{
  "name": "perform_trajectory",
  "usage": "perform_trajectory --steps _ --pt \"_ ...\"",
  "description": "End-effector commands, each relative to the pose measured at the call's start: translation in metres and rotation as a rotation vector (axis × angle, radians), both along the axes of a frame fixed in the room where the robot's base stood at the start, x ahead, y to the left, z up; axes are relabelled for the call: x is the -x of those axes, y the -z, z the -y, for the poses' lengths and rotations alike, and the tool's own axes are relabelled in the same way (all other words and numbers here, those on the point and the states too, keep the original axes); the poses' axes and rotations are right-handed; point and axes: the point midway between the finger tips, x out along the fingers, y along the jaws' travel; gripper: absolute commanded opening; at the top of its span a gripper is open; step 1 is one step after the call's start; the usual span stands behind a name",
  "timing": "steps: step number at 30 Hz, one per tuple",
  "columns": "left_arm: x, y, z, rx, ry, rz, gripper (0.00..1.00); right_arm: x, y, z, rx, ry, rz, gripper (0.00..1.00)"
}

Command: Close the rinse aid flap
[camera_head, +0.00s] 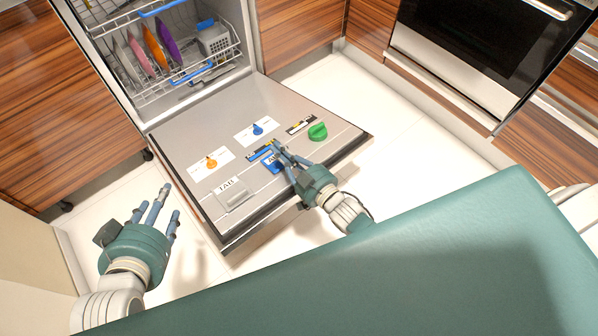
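The open dishwasher door (215,137) lies flat, its inner face up. A small blue part (270,167) with a label that seems to read "AID" sits near the middle of its front half, probably the rinse aid flap. My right gripper (279,154) is over the door with its fingers at this part and partly covers it. I cannot tell whether they touch it, how far the flap is open, or whether the fingers are shut. My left gripper (160,203) is open and empty, its fingers apart, over the floor left of the door.
The door also bears an orange knob (211,162), a blue knob (257,129), a green knob (317,131) and a grey "TAB" cover (233,196). A rack (190,78) with coloured plates is inside the dishwasher. An oven (480,45) stands at right. The white floor (365,95) between is clear.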

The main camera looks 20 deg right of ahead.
Motion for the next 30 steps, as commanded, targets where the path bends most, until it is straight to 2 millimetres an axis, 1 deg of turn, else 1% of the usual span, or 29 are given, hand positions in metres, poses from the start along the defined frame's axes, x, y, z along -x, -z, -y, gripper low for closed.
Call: perform_trajectory --steps 1,6,10,11,13,18,21,25,30 --pt "0.008 0.006 -0.004 -0.011 -0.003 -0.047 0.48 -0.001 -0.004 0.000 0.000 0.000 0.000 0.00" --pt "0.039 0.033 -0.015 -0.047 -0.016 -0.209 0.48 -0.004 -0.012 0.000 0.000 0.000 0.000 0.00" --pt "0.065 0.050 -0.024 -0.073 -0.024 -0.331 0.48 -0.005 -0.018 0.000 0.001 0.001 -0.001 0.00" --pt "0.067 0.052 -0.024 -0.076 -0.025 -0.341 0.48 0.006 -0.008 0.004 0.002 0.001 -0.010 0.00" --pt "0.075 0.056 -0.027 -0.083 -0.028 -0.375 0.48 0.023 -0.001 0.010 0.002 0.002 -0.009 0.00" --pt "0.086 0.062 -0.030 -0.093 -0.031 -0.424 0.48 0.054 0.013 0.020 0.002 0.001 -0.005 0.00" --pt "0.090 0.064 -0.032 -0.096 -0.033 -0.438 0.48 0.067 0.020 0.025 0.000 0.001 -0.004 0.00" --pt "0.092 0.065 -0.032 -0.098 -0.034 -0.446 0.48 0.078 0.024 0.028 0.001 0.002 -0.002 0.00" --pt "0.093 0.065 -0.032 -0.099 -0.034 -0.449 0.48 0.082 0.025 0.030 0.001 0.001 0.000 0.00"
